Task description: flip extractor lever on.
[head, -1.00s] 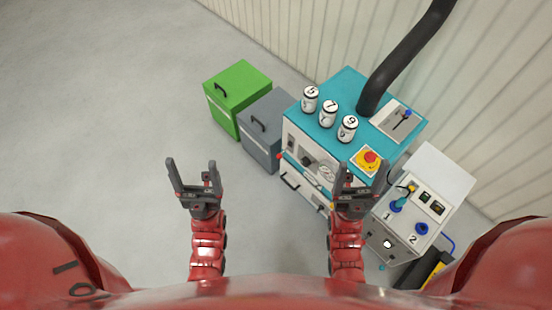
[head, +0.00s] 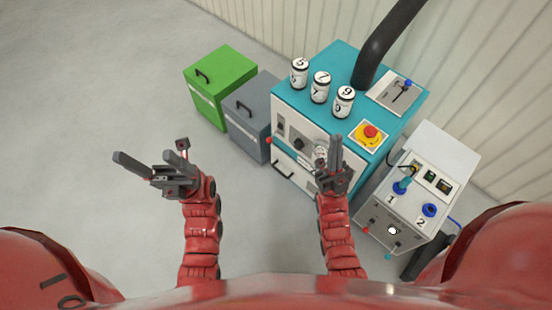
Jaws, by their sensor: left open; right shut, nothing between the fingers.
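The lever (head: 407,85) has a blue knob and a dark stem. It sits on a light grey plate (head: 386,95) on top of the teal machine (head: 350,65), beside the black hose (head: 377,60). I take it as the extractor lever. Its knob is towards the far end of the plate. My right gripper (head: 336,143) is shut and empty, in front of the machine and apart from the lever. It hides part of the machine's front panel. My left gripper (head: 147,158) is open and empty over the bare floor at the left, far from the lever.
Several numbered white canisters (head: 320,88) and a red button on a yellow plate (head: 369,134) are on the machine top. A control box (head: 422,175) with blue sockets stands at right. Green (head: 221,85) and grey (head: 247,120) cabinets stand left. Floor at left is clear.

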